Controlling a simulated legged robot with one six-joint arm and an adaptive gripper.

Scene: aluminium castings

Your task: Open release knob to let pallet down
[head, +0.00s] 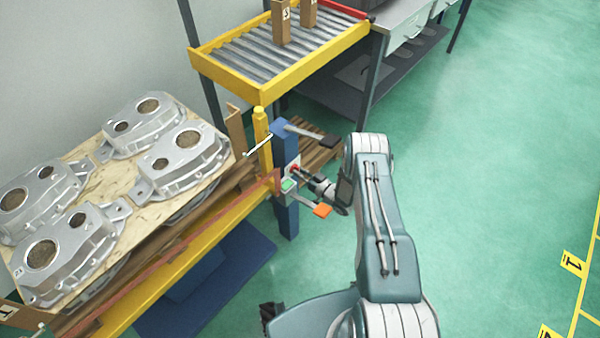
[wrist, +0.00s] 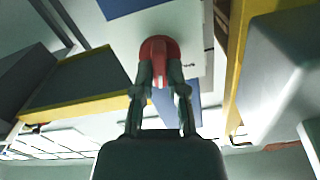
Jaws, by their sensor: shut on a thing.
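The red release knob (wrist: 158,48) sits on a pale panel on the blue post (head: 285,150). In the wrist view my gripper (wrist: 160,75) is shut on the knob, with a finger on each side of it. In the head view my gripper (head: 303,172) reaches the panel from the right, and the knob shows only as a small red spot (head: 294,168). The pallet (head: 140,175) carries several silver aluminium castings (head: 185,160) and stands raised on a yellow-framed lift (head: 190,255) to the left of the post.
A green button (head: 288,184) and an orange-ended lever (head: 322,210) are close below the knob. A black-ended lever (head: 328,141) sticks out above. A roller conveyor (head: 262,90) with brown boxes stands behind. The green floor (head: 500,190) at right is clear.

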